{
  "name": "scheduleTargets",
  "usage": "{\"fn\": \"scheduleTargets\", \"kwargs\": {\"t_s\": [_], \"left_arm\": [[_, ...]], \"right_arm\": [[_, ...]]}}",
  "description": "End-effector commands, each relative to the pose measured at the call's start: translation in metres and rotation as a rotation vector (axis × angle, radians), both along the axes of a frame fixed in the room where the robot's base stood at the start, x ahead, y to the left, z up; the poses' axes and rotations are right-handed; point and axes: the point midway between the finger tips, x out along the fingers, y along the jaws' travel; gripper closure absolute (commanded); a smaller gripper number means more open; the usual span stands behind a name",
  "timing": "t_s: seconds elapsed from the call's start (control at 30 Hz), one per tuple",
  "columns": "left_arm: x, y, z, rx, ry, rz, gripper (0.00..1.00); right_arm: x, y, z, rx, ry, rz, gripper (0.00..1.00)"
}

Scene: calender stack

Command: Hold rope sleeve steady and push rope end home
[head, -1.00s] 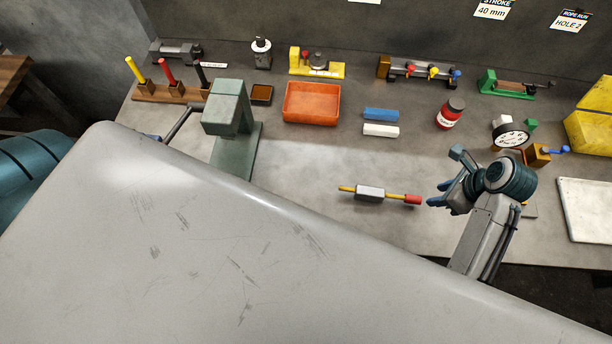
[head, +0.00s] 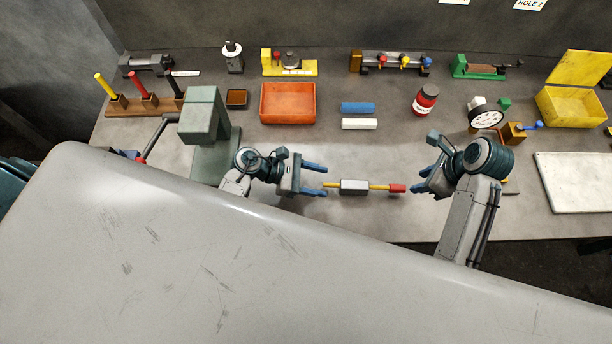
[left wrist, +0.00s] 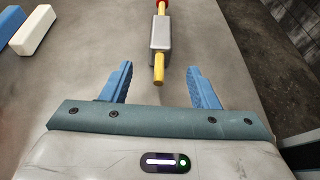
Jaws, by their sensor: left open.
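The grey rope sleeve (head: 354,187) lies on the bench with a yellow rope (head: 378,187) showing at both sides. A red piece (head: 397,188) is on its right end. My left gripper (head: 325,180) is open, its blue fingertips around the rope's left end, with no contact visible. In the left wrist view the rope's near end (left wrist: 158,72) shows between the spread fingers (left wrist: 160,75), with the sleeve (left wrist: 160,36) beyond. My right gripper (head: 418,181) is just right of the red piece, fingers pointing left and seemingly apart with nothing between them.
Blue (head: 358,108) and white (head: 359,124) blocks lie behind the sleeve. A green press (head: 212,160) stands left of my left gripper. An orange tray (head: 287,118), a red jar (head: 426,101) and a dial gauge (head: 486,116) stand farther back. Bare bench surrounds the sleeve.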

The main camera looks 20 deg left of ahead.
Motion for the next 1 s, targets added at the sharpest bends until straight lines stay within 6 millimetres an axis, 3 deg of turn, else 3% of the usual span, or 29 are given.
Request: {"fn": "scheduleTargets", "kwargs": {"t_s": [0.2,0.4,0.8,1.0], "left_arm": [[0.01,-0.037,-0.015,-0.005,0.003,0.001,0.45],[0.016,-0.058,-0.024,-0.003,0.002,0.002,0.45],[0.017,-0.064,-0.027,-0.002,0.002,0.001,0.45],[0.017,-0.064,-0.027,-0.002,0.002,0.001,0.83]], "right_arm": [[0.0,0.0,0.0,0.0,0.0,0.0,0.64],[0.0,0.0,0.0,0.0,0.0,0.0,0.64],[0.0,0.0,0.0,0.0,0.0,0.0,0.64],[0.0,0.0,0.0,0.0,0.0,0.0,0.64]]}}
